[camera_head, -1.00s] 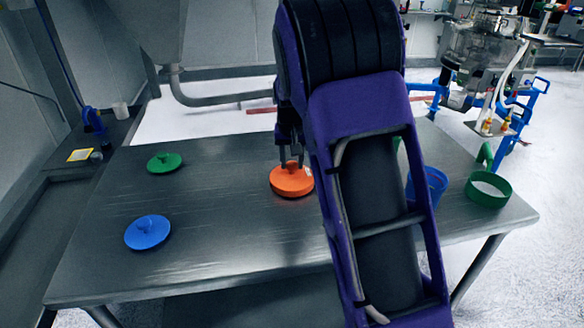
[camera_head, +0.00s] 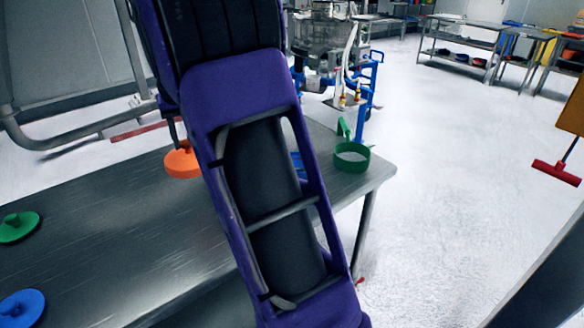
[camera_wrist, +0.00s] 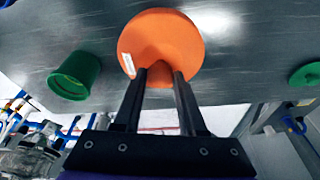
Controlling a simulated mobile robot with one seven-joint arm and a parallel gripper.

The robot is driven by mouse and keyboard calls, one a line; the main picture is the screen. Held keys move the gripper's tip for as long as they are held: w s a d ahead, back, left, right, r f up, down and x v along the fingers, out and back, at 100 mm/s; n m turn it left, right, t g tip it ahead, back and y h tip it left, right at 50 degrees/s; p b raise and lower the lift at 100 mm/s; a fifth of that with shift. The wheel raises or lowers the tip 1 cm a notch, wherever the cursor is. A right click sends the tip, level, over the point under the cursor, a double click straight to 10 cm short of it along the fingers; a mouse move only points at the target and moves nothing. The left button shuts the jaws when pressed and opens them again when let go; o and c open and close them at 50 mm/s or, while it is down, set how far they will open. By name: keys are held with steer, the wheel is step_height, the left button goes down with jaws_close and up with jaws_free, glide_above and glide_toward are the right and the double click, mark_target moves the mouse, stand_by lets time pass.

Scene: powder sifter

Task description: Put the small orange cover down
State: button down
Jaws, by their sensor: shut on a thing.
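The small orange cover (camera_head: 183,161) is a round disc. In the head view it appears over the far part of the metal table (camera_head: 130,240), seemingly raised a little, with its right side hidden by my arm. In the wrist view the orange cover (camera_wrist: 160,35) shows between the ends of both dark fingers. My gripper (camera_wrist: 160,76) is shut on it; the knob between the fingers is mostly hidden. In the head view only a little of my gripper (camera_head: 177,135) shows above the cover.
A green cover (camera_head: 18,227) and a blue cover (camera_head: 20,308) lie on the table's left part. A blue container (camera_head: 298,164) is mostly hidden behind my arm. The middle table surface is clear.

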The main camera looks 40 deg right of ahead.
steer(key=s+d+r, duration=0.4)
steer(key=s+d, duration=0.3)
steer(key=d, duration=0.4)
steer(key=s+d+r, duration=0.3)
steer(key=s+d, duration=0.4)
steer(key=d, duration=0.4)
step_height(320, 180, down, 10)
steer(key=b, duration=0.2)
steer(key=shift+d+r, duration=0.2)
steer(key=shift+d, duration=0.1)
steer(key=shift+s+f, duration=0.1)
steer(key=shift+f, duration=0.05)
steer(key=shift+f+b, duration=0.35)
steer(key=shift+b, duration=0.15)
steer(key=shift+c, duration=2.4)
jaws_free()
